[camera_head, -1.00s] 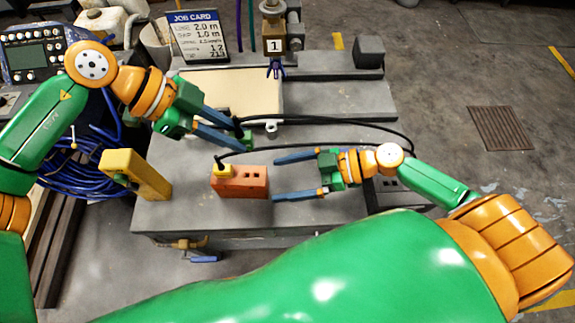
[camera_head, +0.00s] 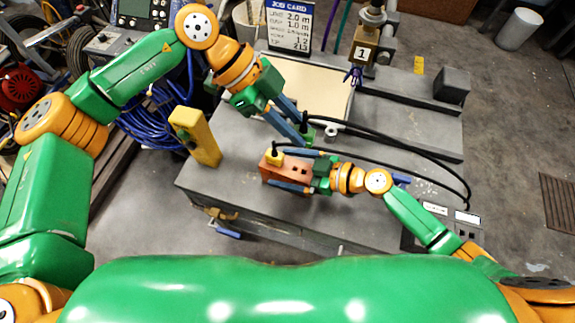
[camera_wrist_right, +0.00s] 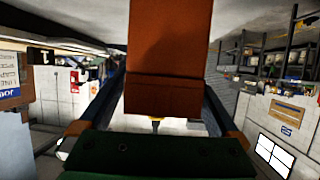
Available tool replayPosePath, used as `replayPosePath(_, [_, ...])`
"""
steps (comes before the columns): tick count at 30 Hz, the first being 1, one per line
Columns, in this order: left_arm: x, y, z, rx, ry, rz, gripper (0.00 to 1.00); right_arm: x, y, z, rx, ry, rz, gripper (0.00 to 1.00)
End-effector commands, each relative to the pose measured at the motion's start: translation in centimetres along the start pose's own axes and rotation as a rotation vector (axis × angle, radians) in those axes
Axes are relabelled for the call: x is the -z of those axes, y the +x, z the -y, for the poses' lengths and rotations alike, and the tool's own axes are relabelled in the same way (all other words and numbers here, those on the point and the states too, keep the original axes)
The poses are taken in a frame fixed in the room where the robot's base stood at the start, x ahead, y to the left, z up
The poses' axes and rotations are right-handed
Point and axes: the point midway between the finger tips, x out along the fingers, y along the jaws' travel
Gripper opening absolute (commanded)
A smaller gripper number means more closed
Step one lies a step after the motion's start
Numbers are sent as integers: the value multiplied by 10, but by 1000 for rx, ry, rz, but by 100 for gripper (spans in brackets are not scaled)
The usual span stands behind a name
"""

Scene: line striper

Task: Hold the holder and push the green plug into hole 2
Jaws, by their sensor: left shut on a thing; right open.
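The holder (camera_head: 289,177) is an orange-red block on the grey bench, with a yellow plug (camera_head: 275,158) in its left end. Its other holes are mostly hidden by my right gripper. My right gripper (camera_head: 279,169) is open, with one finger on either side of the holder. In the right wrist view the holder (camera_wrist_right: 168,50) fills the space between the fingers. My left gripper (camera_head: 303,137) is shut on the green plug (camera_head: 309,134), behind and right of the holder and apart from it. A black cable runs from the plug.
A yellow block (camera_head: 195,137) stands left of the holder. Black cables (camera_head: 410,147) loop across the bench to the right. A job card (camera_head: 289,25) and a stand marked 1 (camera_head: 364,52) are at the back. The bench front left (camera_head: 225,185) is clear.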

Motion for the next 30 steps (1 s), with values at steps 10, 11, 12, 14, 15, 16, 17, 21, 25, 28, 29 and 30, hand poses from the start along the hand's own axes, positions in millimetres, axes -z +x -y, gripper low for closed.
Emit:
replayPosePath(10, [0,0,0,0,0,0,0,0,0,0,0,1,0,46])
replayPosePath(11, [0,0,0,0,0,0,0,0,0,0,0,1,0,38])
replayPosePath(12, [0,0,0,0,0,0,0,0,0,0,0,1,0,27])
replayPosePath(14, [0,0,0,0,0,0,0,0,-1,0,0,1,0,11])
replayPosePath(15, [0,0,0,0,0,0,0,0,-1,0,0,1,0,0])
replayPosePath(16, [0,0,0,0,0,0,0,0,-1,0,0,1,0,0])
replayPosePath(17, [0,0,0,0,0,0,0,0,-1,0,0,1,0,0])
replayPosePath(21, [-7,8,1,-15,12,0,0,0,-1,0,0,1,0,0])
replayPosePath(25, [-23,27,1,-51,53,0,0,0,-1,0,0,1,0,0])
replayPosePath(28, [-27,32,2,-54,59,2,0,0,-1,0,0,1,0,0])
replayPosePath(29, [-29,34,2,-54,59,1,0,0,-1,0,0,1,0,0])
replayPosePath(30, [-31,37,2,-53,58,1,0,0,-1,0,0,1,0,0])
